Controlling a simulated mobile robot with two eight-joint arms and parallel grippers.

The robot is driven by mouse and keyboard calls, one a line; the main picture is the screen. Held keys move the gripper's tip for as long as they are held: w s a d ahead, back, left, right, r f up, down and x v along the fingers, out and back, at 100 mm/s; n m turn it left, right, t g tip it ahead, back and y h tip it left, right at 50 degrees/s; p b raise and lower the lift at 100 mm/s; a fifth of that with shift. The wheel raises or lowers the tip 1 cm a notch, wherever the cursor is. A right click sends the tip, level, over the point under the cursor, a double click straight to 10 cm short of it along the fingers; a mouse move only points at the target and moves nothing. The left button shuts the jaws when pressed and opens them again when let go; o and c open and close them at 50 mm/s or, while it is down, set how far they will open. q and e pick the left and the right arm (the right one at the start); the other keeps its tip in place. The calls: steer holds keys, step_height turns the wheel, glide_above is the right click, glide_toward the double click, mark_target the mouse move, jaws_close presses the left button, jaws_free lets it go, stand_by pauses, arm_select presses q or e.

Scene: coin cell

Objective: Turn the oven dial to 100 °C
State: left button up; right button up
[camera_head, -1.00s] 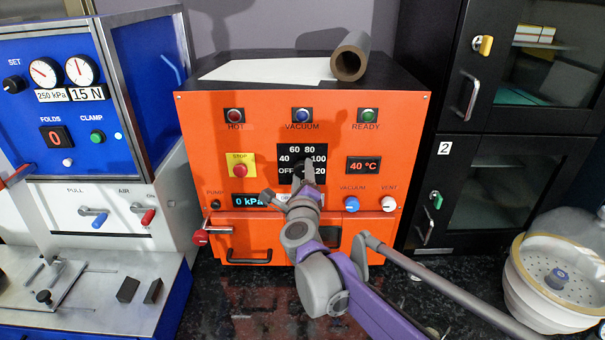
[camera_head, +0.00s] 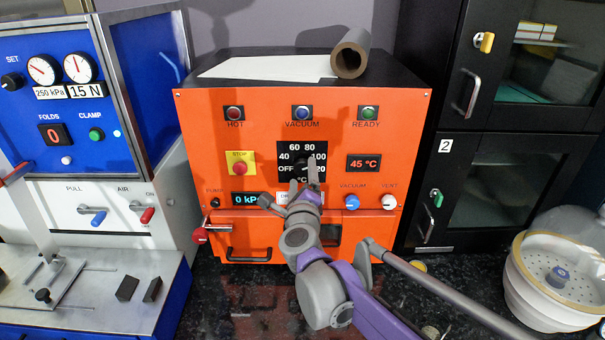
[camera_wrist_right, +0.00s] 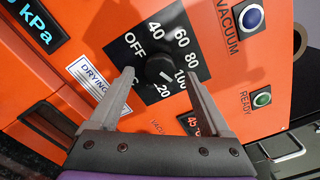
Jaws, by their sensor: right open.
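The oven dial is a black knob (camera_wrist_right: 158,70) on a black plate marked OFF, 40, 60, 80, 100 and 120. In the wrist view a short white mark on the knob points toward the side of 100 and 120; I cannot tell exactly where between them. My right gripper (camera_wrist_right: 157,76) is open, with one finger on each side of the knob; contact is unclear. In the head view this gripper (camera_head: 302,186) covers the lower part of the dial plate (camera_head: 303,150). The oven (camera_head: 400,120) display (camera_head: 364,163) reads 45 °C. My left gripper is not in view.
A yellow-backed red STOP button (camera_head: 239,168) sits left of the dial. Blue VACUUM (camera_head: 351,203) and white VENT (camera_head: 389,202) knobs are below right. A blue machine (camera_head: 150,80) stands left, a black cabinet (camera_head: 440,180) right. A roll (camera_head: 350,54) lies on the oven.

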steer(key=s, duration=0.8)
steer(key=shift+s+b, duration=0.4)
steer(key=shift+b, duration=0.05)
steer(key=s+d+f+n+g, duration=0.6)
steer(key=s+d+f+n, duration=0.2)
steer(key=s+f+n, duration=0.4)
steer(key=s+d+f+n+g, duration=0.6)
steer(key=s+d+f+n, duration=0.3)
steer(key=s+f+n, duration=0.3)
step_height(320, 180, down, 2)
steer(key=s, duration=0.2)
steer(key=shift+s+d+n+g, duration=0.25)
steer(key=shift+s+n+g, duration=0.05)
steer(key=shift+s+n, duration=0.1)
